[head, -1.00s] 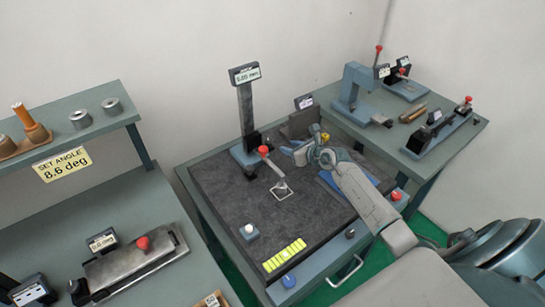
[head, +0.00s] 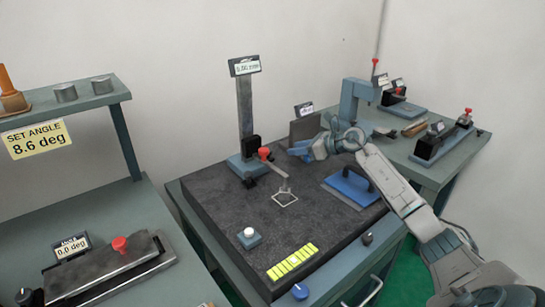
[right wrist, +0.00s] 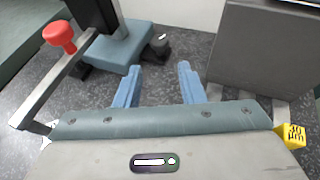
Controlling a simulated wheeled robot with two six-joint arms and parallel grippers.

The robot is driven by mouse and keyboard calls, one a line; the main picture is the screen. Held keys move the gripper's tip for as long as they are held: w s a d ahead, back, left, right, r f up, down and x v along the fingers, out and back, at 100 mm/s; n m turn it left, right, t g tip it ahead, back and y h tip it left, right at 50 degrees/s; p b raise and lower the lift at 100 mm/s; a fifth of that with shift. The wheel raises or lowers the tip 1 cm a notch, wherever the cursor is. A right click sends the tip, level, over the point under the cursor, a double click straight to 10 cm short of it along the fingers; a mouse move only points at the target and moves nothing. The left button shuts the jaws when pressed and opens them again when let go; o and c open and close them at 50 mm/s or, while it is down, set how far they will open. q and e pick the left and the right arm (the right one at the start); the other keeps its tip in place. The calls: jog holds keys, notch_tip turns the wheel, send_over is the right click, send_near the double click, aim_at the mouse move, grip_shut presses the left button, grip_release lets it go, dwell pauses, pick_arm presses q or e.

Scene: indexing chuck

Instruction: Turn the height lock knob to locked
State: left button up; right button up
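The height gauge stands at the back of the dark surface plate, with a blue base (head: 247,166), an upright column (head: 245,110) and a display (head: 245,65). A red knob (head: 264,153) sits on its arm; it also shows in the right wrist view (right wrist: 58,36). A dark knob-like part (right wrist: 156,48) is at the base's right side. I cannot tell which part is the height lock knob, nor its setting. My right gripper (head: 297,150) is right of the gauge; its blue fingers (right wrist: 159,82) are apart and empty, pointing toward the base. My left gripper is out of view.
A grey block (head: 304,128) stands right of the gauge, close to my right gripper.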

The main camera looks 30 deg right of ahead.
aim_at(271, 151)
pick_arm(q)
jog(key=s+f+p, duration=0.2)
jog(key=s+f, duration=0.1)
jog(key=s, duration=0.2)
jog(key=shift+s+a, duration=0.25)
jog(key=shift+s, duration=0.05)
pick_arm(e)
jog(key=x, duration=1)
jog(key=shift+c, duration=0.5)
